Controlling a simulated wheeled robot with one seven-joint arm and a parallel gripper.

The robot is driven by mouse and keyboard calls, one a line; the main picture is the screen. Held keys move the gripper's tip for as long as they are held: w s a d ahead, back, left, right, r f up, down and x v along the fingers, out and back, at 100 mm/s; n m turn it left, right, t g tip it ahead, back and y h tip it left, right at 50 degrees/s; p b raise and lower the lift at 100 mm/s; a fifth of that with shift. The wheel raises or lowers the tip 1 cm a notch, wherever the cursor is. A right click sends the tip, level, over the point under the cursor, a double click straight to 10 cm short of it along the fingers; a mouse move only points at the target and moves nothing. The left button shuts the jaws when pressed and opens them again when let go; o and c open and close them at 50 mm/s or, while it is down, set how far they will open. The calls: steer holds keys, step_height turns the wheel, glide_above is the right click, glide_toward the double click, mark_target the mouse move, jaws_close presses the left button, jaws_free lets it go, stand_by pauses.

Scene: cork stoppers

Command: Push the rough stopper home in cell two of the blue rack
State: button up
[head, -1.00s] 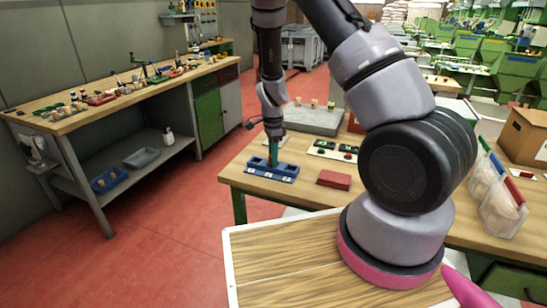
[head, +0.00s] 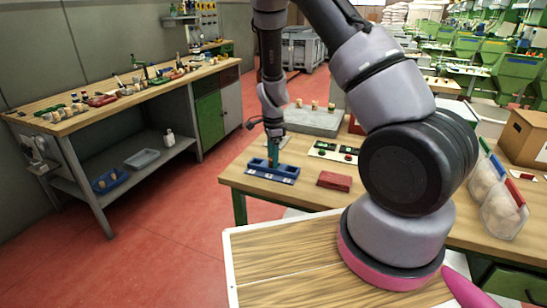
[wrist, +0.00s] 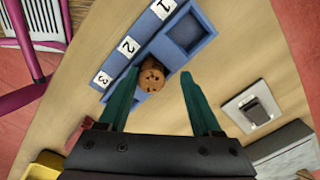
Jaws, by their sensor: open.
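The blue rack (head: 285,179) lies on the wooden table in the head view. In the wrist view the rack (wrist: 205,47) shows white labels 1, 2 and 3. The rough stopper (wrist: 152,77), brown cork with dark pits, sits at cell two beside label 2; how deep it sits I cannot tell. Cell one is empty; cell three is partly hidden by a finger. My gripper (wrist: 160,73) has green fingers spread apart, with the stopper between them, nearer the left finger. Whether that finger touches it I cannot tell. In the head view my gripper (head: 273,158) points down over the rack.
A red block (head: 334,181) lies right of the rack. Behind it is a pale board (head: 322,150) with green and dark pieces. A grey slab (head: 318,123) with several corks stands at the back. Clear bags (head: 505,217) and a cardboard box (head: 525,138) stand at the right.

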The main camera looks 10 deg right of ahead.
steer(key=shift+s+a+f+g, duration=0.1)
steer(key=shift+s+f+g, duration=0.2)
steer(key=shift+s+f, duration=0.55)
step_height(320, 180, up, 12)
steer(key=w, duration=0.1)
steer(key=shift+w+r, duration=0.15)
steer(key=shift+r, duration=0.1)
steer(key=s+d+r+n+t+y, duration=0.1)
steer(key=s+r+n+t+y, duration=0.2)
steer(key=r, duration=0.7)
steer(key=s+d+r+n, duration=0.25)
steer(key=s+r, duration=0.25)
steer(key=r, duration=0.4)
steer(key=s+d+r+n+t+h, duration=0.1)
steer(key=s+r+n+t, duration=0.3)
steer(key=s+r+n, duration=0.4)
steer(key=s+d+r, duration=0.1)
steer(key=s+r, duration=0.2)
steer(key=s, duration=0.4)
steer(key=shift+d+r, duration=0.15)
steer(key=shift+d, duration=0.1)
